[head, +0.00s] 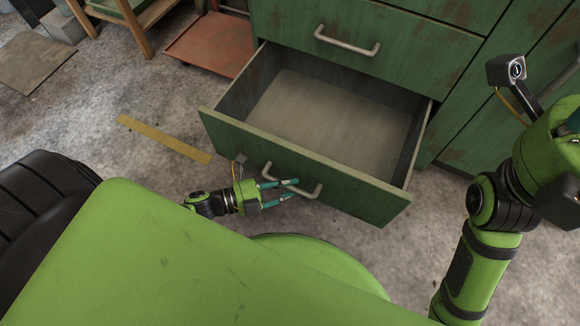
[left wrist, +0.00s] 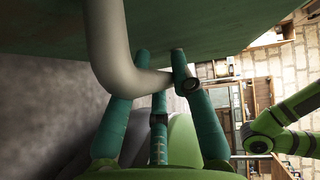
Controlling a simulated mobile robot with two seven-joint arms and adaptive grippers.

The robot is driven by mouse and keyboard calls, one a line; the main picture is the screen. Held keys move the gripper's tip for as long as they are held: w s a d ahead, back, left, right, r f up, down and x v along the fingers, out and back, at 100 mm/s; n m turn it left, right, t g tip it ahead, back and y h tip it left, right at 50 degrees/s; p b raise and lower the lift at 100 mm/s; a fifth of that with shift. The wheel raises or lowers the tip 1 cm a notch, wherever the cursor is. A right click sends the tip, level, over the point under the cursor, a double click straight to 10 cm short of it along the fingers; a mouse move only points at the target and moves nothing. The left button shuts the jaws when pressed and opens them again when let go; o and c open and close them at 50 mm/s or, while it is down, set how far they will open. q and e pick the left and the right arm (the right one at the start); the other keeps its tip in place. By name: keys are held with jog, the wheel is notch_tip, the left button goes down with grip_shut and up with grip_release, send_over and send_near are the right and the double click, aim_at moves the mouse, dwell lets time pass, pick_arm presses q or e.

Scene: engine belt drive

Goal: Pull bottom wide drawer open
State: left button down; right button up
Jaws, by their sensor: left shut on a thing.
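The bottom wide drawer (head: 305,165) of the green cabinet stands well open, and its pale inside looks empty. Its front carries a grey bar handle (head: 308,192). My left gripper (head: 292,187) is at the handle, with its teal fingers shut on the left part of the bar. In the left wrist view the curved handle (left wrist: 112,45) passes between the fingers of the left gripper (left wrist: 150,75), close under the green drawer front (left wrist: 220,25). My right arm shows at the right in the head view, but I cannot make out its fingers.
A closed drawer with its own handle (head: 347,41) is above the open one. A reddish low cart (head: 212,45) stands left of the cabinet. A yellow strip (head: 163,138) lies on the concrete floor left of the drawer. The floor around it is mostly clear.

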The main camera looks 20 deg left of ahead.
pick_arm(q)
jog(key=shift+a, duration=0.1)
jog(key=c, duration=1.3)
grip_release()
jog(key=shift+s, duration=0.1)
jog(key=v, duration=1.2)
